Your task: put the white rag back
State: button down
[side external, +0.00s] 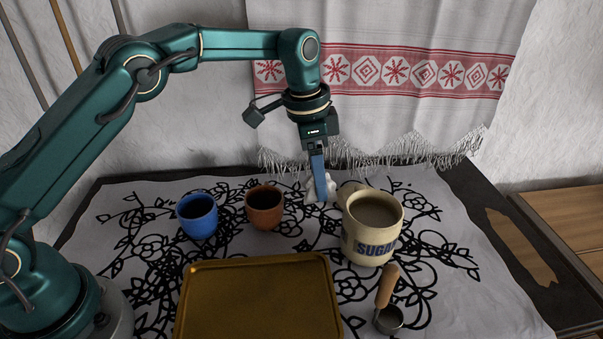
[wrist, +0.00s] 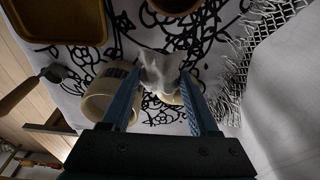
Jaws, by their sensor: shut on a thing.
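My gripper (side external: 318,180) is shut on the white rag (side external: 327,189), a small crumpled cloth, just left of the cream mug marked SUGAR (side external: 357,240) in the side view. In the wrist view the rag (wrist: 160,72) sits between the two blue fingers of my gripper (wrist: 160,85). The mug (wrist: 98,97) shows beside the left finger there. I cannot tell whether the rag touches the cloth below.
A blue cup (side external: 198,222) and a brown cup (side external: 264,213) stand to the left on the patterned cloth (side external: 130,215). A mustard tray (side external: 260,262) lies in front. A wooden-handled scoop (side external: 387,290) lies before the mug. A fringed towel (side external: 430,110) hangs behind.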

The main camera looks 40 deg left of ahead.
aim_at(319, 220)
jog(key=shift+f, duration=3.45)
jog(key=shift+f, duration=0.15)
jog(key=shift+c, duration=0.7)
grip_release()
